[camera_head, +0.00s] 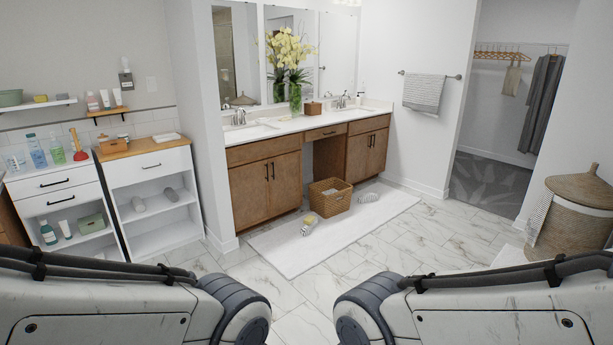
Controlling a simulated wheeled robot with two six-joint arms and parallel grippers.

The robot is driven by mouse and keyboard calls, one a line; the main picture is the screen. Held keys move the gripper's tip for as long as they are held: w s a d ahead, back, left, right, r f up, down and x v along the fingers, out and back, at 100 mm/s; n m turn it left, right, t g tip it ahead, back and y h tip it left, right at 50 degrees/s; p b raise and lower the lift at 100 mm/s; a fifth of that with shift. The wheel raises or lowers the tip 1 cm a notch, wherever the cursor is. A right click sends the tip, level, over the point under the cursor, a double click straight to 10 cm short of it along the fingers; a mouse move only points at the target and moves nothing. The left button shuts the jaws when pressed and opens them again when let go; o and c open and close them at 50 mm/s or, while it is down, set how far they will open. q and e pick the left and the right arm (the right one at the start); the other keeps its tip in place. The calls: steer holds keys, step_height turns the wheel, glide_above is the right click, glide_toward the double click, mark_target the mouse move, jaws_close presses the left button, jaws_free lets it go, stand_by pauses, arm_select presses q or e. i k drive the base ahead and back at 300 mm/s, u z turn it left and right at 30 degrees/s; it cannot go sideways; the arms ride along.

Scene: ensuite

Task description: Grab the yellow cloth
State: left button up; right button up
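No plainly recognisable yellow cloth shows. A small yellow patch (311,219) lies on or against a grey striped item on the white floor mat, too small to tell if it is cloth. A small pale-yellow thing (330,191) sits at the wicker basket's rim. A small yellow block (40,98) is on the upper left wall shelf and looks more like a sponge. Both my arms cross the bottom of the head view, far from these. My left and right grippers are outside the picture.
The wicker basket (340,203) stands on the white mat (290,256) before the wooden vanity (249,198). White shelf units (140,170) stand left, a lidded hamper (575,225) right. A grey towel (424,93) hangs on the wall. Marble floor (385,248) is clear ahead.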

mark_target(309, 218)
steer(key=z, duration=0.1)
steer(key=i, duration=6.1)
steer(key=u, duration=0.2)
